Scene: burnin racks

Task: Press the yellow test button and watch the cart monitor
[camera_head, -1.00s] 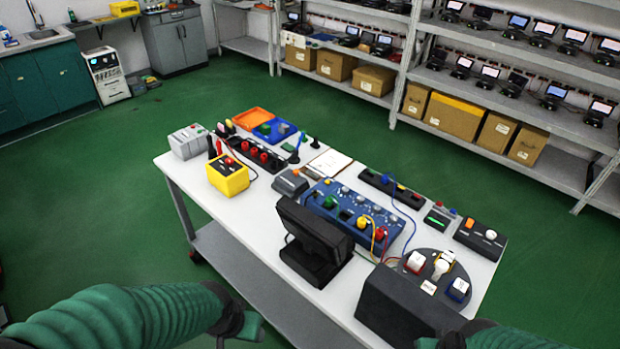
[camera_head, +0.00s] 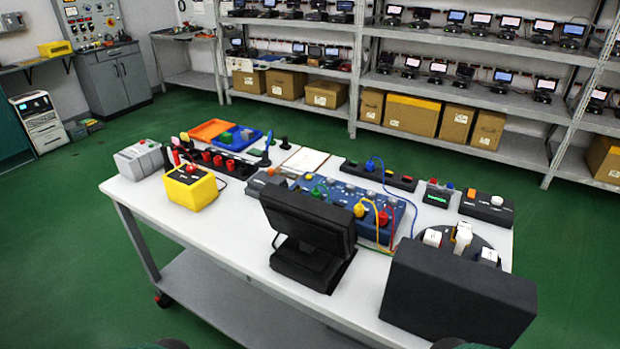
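A white-topped cart (camera_head: 240,243) stands in front of me. A black cart monitor (camera_head: 308,222) stands on its near edge with its back to me, so its screen is hidden. A yellow box (camera_head: 191,187) with a red button on top sits at the cart's left. A blue panel (camera_head: 336,193) behind the monitor carries coloured knobs and a yellow round knob or plug (camera_head: 360,210). I cannot tell which yellow part is the test button. Neither gripper shows; only dark green bits of my arms touch the bottom edge.
A large black box (camera_head: 457,297) covers the cart's near right corner, partly hiding a round plate with white-capped switches (camera_head: 463,236). Orange (camera_head: 211,129) and blue trays lie at the back left. Shelves with small monitors and cartons (camera_head: 412,115) line the wall. Green floor is clear around the cart.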

